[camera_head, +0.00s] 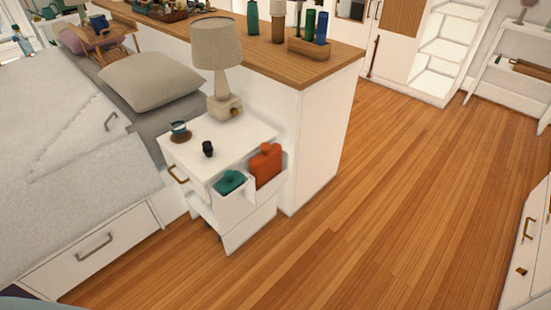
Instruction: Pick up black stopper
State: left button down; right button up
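A small black stopper (208,148) stands on the white top of the nightstand (232,150), near its middle. A dark round cup or jar (180,131) sits on the same top, to the left of the stopper and apart from it. A beige table lamp (217,60) stands behind the stopper on the nightstand. Neither of my grippers shows in the head view.
Side bins on the nightstand hold an orange bottle (265,163) and a teal item (229,182). A bed (70,150) stands to the left. A wood-topped white cabinet (325,120) stands behind. The wooden floor (390,210) is clear in front and to the right.

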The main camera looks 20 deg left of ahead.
aim_at(208, 149)
jog(key=z, duration=0.55)
jog(key=i, duration=0.95)
jog(key=u, duration=1.75)
